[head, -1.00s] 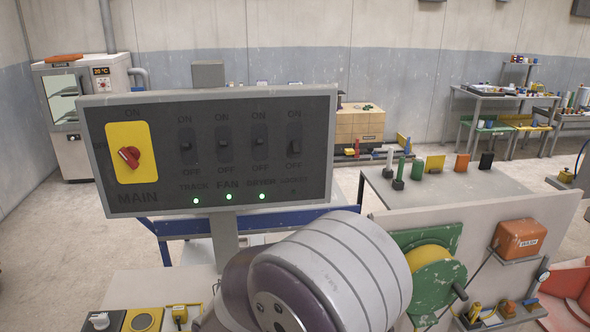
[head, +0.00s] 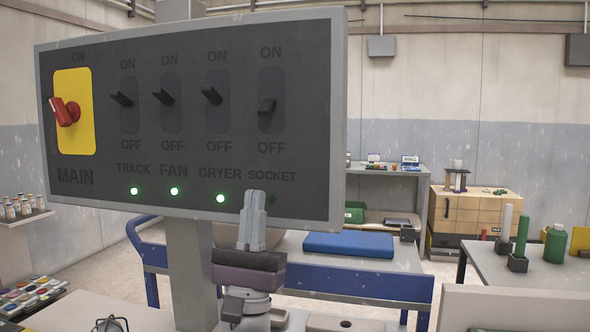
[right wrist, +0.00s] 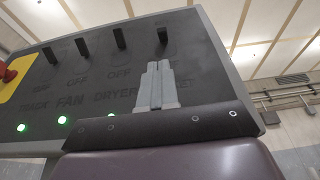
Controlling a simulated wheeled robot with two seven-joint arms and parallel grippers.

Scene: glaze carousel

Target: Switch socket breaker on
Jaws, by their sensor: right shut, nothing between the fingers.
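The grey breaker panel (head: 190,120) fills the left and middle of the head view. The socket breaker (head: 267,107) is the rightmost black lever; its tip points differently from the track (head: 122,99), fan (head: 163,97) and dryer (head: 212,96) levers, which are tilted up. The lamp (head: 272,199) under SOCKET is dark; the other three glow green. My right gripper (head: 255,196) is shut and empty, pointing up in front of the panel's lower edge, below the socket lever. In the right wrist view, its fingertips (right wrist: 158,66) are just below the socket lever (right wrist: 162,36). My left gripper is not in view.
A red main knob (head: 65,111) sits on a yellow plate at the panel's left. A post (head: 190,265) holds the panel up. Behind are a blue-framed cart (head: 350,281) and a wooden cabinet (head: 480,212). The space right of the panel is free.

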